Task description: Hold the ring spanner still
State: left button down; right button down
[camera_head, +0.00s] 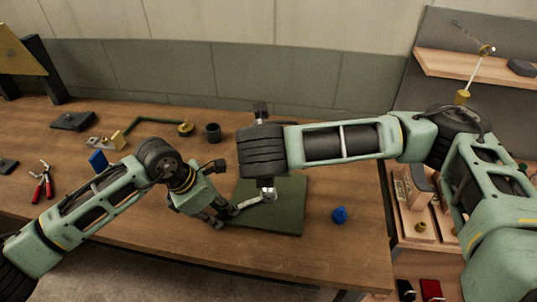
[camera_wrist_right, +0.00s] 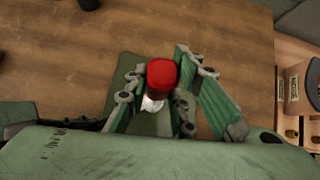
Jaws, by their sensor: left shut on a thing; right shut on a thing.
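The ring spanner (camera_head: 252,202) is a small silvery tool low over the dark green mat (camera_head: 288,219). My left gripper (camera_head: 230,211) is shut on its left end, at the mat's left side. My right arm reaches in above the mat, and its wrist hides most of the right gripper in the head view. In the right wrist view my right gripper (camera_wrist_right: 158,100) is shut on a red-topped tool (camera_wrist_right: 161,73), which seems to stand upright. A pale metal piece shows just below the red top. I cannot tell whether the red-topped tool touches the spanner.
A blue round object (camera_head: 340,215) lies right of the mat. A dark cup (camera_head: 213,132), a green angled bar (camera_head: 150,121) and red-handled pliers (camera_head: 43,184) are on the wooden table (camera_head: 345,255). A shelf unit (camera_head: 480,68) stands at the right. The table's front right is clear.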

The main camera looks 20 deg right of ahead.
jog(key=shift+d, duration=0.1)
jog(key=shift+r, duration=0.15)
jog(key=shift+r, duration=0.85)
jog(key=shift+n, duration=0.3)
jog(key=shift+d+n+y, duration=0.15)
jog(key=shift+n+y, duration=0.25)
jog(key=shift+y, duration=0.1)
jog(key=n+y, duration=0.3)
jog(key=n, duration=0.1)
jog(key=shift+d, duration=0.2)
jog(key=n+y, duration=0.3)
jog(key=n, duration=0.1)
jog(key=shift+g, duration=0.4)
jog(key=n+g+y, duration=0.1)
jog(key=n+y, duration=0.1)
jog(key=n, duration=0.1)
jog(key=shift+a, duration=0.1)
